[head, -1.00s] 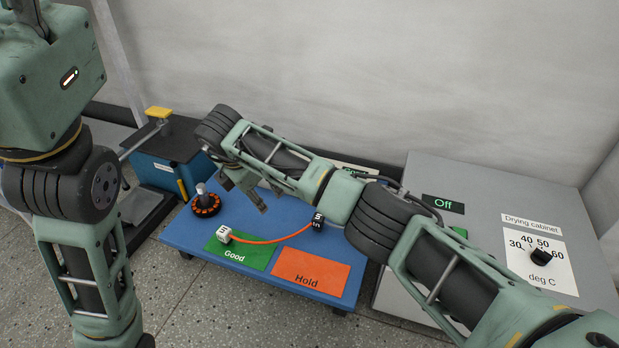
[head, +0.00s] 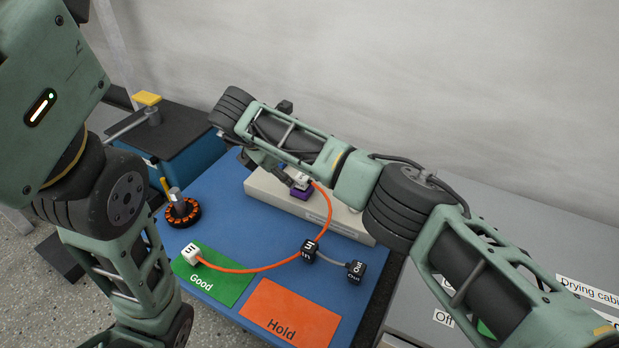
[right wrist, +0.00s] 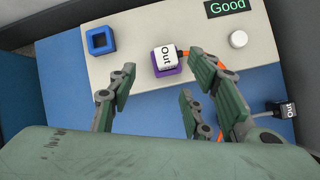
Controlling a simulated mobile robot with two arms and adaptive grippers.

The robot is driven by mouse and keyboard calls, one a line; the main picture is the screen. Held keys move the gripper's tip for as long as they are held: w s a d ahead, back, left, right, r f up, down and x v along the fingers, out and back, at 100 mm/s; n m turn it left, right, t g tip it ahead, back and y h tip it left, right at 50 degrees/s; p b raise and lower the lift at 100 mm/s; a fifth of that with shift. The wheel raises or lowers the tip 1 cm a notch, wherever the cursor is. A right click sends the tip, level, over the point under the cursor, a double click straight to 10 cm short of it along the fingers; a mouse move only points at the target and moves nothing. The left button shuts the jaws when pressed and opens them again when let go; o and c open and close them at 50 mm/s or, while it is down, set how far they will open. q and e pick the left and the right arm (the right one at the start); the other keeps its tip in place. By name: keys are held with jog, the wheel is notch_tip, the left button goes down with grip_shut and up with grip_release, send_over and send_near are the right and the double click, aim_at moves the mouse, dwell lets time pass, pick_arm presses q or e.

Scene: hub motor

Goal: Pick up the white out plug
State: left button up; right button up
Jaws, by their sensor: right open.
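The white out plug (right wrist: 166,57), labelled "Out", sits on a purple socket (right wrist: 166,71) on the pale tester box (right wrist: 205,30). In the head view the white out plug (head: 303,181) is partly hidden by my right gripper (head: 287,170). An orange cable (head: 325,205) runs from it to the white in plug (head: 192,254) on the green Good mat (head: 212,281). In the right wrist view my right gripper (right wrist: 160,80) is open, its fingers spread on the near side of the plug, with nothing between them. My left gripper is out of view.
A blue socket (right wrist: 101,40) and a white button (right wrist: 238,39) are on the tester box. A black in plug (head: 308,251) and black out plug (head: 355,270) lie on the blue table. An orange Hold mat (head: 290,315) and a motor stator (head: 183,211) are nearby.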

aim_at(301, 176)
jog(key=b+x, duration=0.1)
jog(key=x, duration=0.1)
jog(key=shift+d+f+b, duration=0.1)
jog(key=shift+f+b, duration=0.25)
jog(key=shift+b, duration=0.05)
jog(key=b+x, duration=0.5)
jog(key=shift+d, duration=0.15)
jog(key=shift+r, duration=0.15)
jog(key=shift+d+r, duration=0.1)
jog(key=shift+r, duration=0.05)
jog(key=c, duration=1.1)
jog(key=shift+o, duration=0.2)
jog(key=shift+r, duration=0.1)
